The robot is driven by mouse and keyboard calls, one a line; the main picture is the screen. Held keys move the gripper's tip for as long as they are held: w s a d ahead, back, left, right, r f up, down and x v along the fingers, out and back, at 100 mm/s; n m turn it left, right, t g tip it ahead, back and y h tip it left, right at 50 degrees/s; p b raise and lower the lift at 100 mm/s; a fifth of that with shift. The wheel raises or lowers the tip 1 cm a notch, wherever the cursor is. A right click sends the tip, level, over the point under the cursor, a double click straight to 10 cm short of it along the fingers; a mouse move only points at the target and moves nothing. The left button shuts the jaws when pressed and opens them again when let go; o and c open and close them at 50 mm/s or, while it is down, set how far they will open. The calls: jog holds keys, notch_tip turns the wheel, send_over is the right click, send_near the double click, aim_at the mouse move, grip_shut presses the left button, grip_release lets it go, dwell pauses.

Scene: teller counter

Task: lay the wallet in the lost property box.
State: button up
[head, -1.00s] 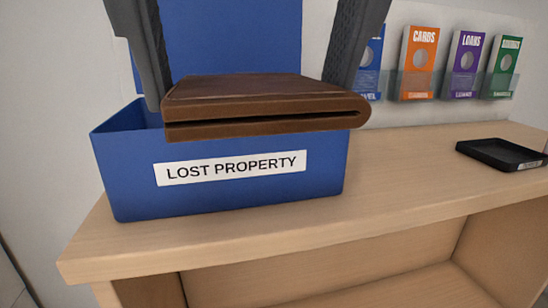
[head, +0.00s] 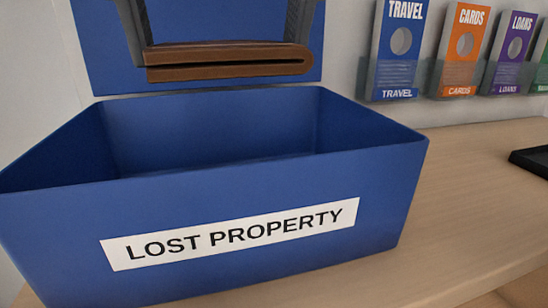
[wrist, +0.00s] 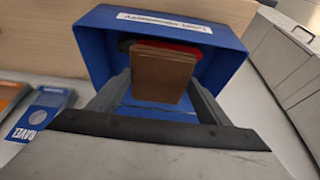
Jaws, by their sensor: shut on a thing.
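The brown folded wallet (head: 228,63) is held level between the two fingers of my gripper (head: 222,42). In the head view it is above the back part of the blue lost property box (head: 60,200), in front of its raised blue lid. The box is open at the top, and its floor is mostly hidden by the front wall. In the wrist view the wallet (wrist: 162,75) is between the fingers with the box (wrist: 105,50) behind it, so the wallet appears over the opening. The gap below the wallet is hard to judge.
A red and dark item (wrist: 190,50) shows inside the box, partly hidden by the wallet. Leaflet holders with travel (head: 397,45), cards (head: 463,45) and loans (head: 512,50) leaflets are on the right wall. A black tray (head: 532,160) lies on the wooden counter (head: 470,195).

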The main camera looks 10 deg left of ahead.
jog(key=w+a, duration=0.2)
jog(key=w, duration=0.2)
jog(key=w+a, duration=0.2)
jog(key=w, duration=0.2)
jog(key=w+a, duration=0.2)
jog(key=w, duration=0.2)
jog(key=shift+w+a, duration=0.1)
jog(key=shift+a, duration=0.2)
notch_tip(320, 180, down, 13)
jog(key=shift+f, duration=0.1)
jog(key=c, duration=0.5)
jog(key=shift+f, duration=2.55)
jog(key=o, duration=1.7)
jog(key=shift+r, duration=0.15)
jog(key=v, duration=1.2)
